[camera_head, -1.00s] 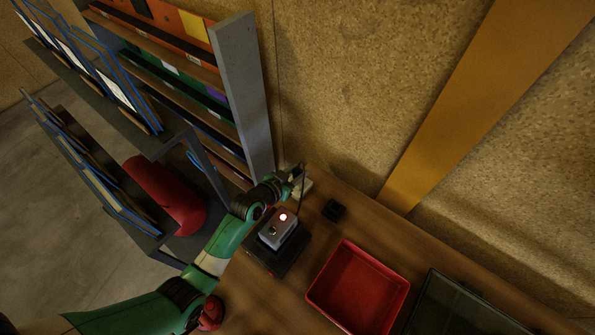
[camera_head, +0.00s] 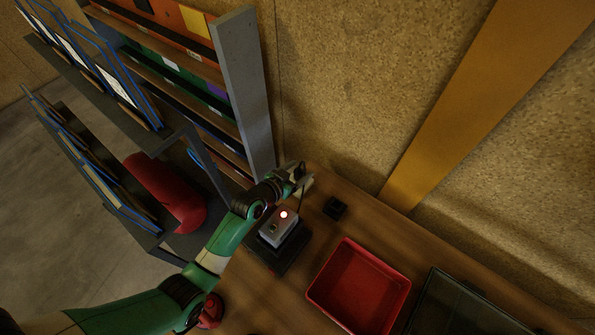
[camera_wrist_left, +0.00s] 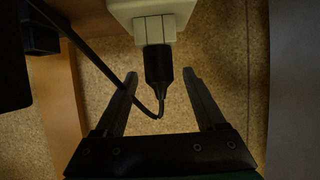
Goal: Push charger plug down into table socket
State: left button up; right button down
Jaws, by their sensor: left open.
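The black charger plug (camera_wrist_left: 158,65) shows in the left wrist view with its cable curling off to the left. It is at the face of the pale table socket (camera_wrist_left: 153,14), and I cannot tell how far it is in. My left gripper (camera_wrist_left: 160,78) is open, with one finger on either side of the plug and a gap to each. In the head view my left gripper (camera_head: 300,173) is at the far end of the table, beside the pale socket block, and covers most of the plug. My right gripper is not in view.
A grey box with a lit red light (camera_head: 278,227) sits on a black base close to my left arm. A grey shelf post (camera_head: 243,95) stands behind.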

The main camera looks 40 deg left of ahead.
pick_arm(q)
notch_tip(320, 180, up, 4)
jog(key=shift+r+p, duration=0.1)
jog(key=shift+p, duration=0.95)
jog(key=s+d+r+p, duration=0.1)
jog(key=s+d+r, duration=0.1)
jog(key=s+r, duration=0.1)
jog(key=s+d+r+p, duration=0.2)
jog(key=s+d+r, duration=0.1)
jog(key=s, duration=0.2)
jog(key=s+d+r+p, duration=0.2)
jog(key=s, duration=0.2)
jog(key=shift+d+r, duration=0.2)
jog(key=shift+r, duration=0.2)
